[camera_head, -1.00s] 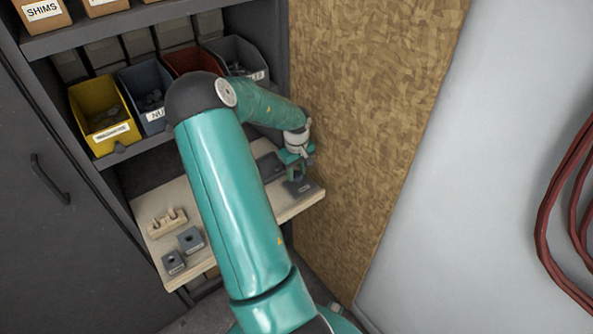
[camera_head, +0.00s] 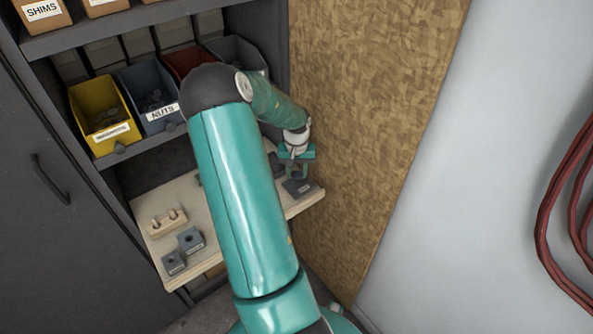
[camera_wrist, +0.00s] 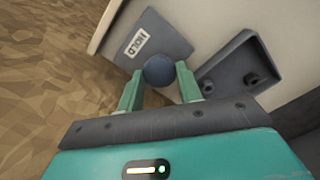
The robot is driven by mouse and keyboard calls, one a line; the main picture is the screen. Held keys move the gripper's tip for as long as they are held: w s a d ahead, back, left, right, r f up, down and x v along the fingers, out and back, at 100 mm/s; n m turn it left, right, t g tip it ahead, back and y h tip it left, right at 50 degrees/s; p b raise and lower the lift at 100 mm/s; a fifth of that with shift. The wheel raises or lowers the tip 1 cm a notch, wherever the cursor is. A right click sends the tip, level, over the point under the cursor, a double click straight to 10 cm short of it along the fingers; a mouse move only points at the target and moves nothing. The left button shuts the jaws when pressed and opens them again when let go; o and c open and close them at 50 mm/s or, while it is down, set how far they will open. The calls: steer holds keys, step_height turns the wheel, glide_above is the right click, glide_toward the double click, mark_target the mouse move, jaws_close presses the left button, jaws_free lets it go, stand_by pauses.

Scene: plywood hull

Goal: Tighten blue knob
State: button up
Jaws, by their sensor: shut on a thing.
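The blue knob (camera_wrist: 159,70) is a dark blue ball between my two fingers in the wrist view. It stands in front of a grey plate with a white "HOLD" label (camera_wrist: 137,41). My gripper (camera_wrist: 160,88) is shut on the knob, with one green finger on each side. In the head view my gripper (camera_head: 297,170) is at the right end of the wooden shelf board, just above the grey plate (camera_head: 300,188). The knob cannot be made out there.
A grey tray (camera_wrist: 238,66) lies right of the knob. The wooden board (camera_head: 200,205) also carries small grey blocks (camera_head: 190,240) and a pegged wooden piece (camera_head: 167,222). A yellow bin (camera_head: 101,112) and a blue bin (camera_head: 152,100) stand above. A chipboard wall (camera_head: 370,120) rises close to my gripper.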

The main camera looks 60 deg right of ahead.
mark_target(296, 174)
steer(key=m, duration=1.3)
steer(key=shift+r, duration=0.1)
stand_by(0.4)
steer(key=o, duration=1)
step_height(296, 174, up, 14)
steer(key=shift+f, duration=0.15)
steer(key=shift+a, duration=0.1)
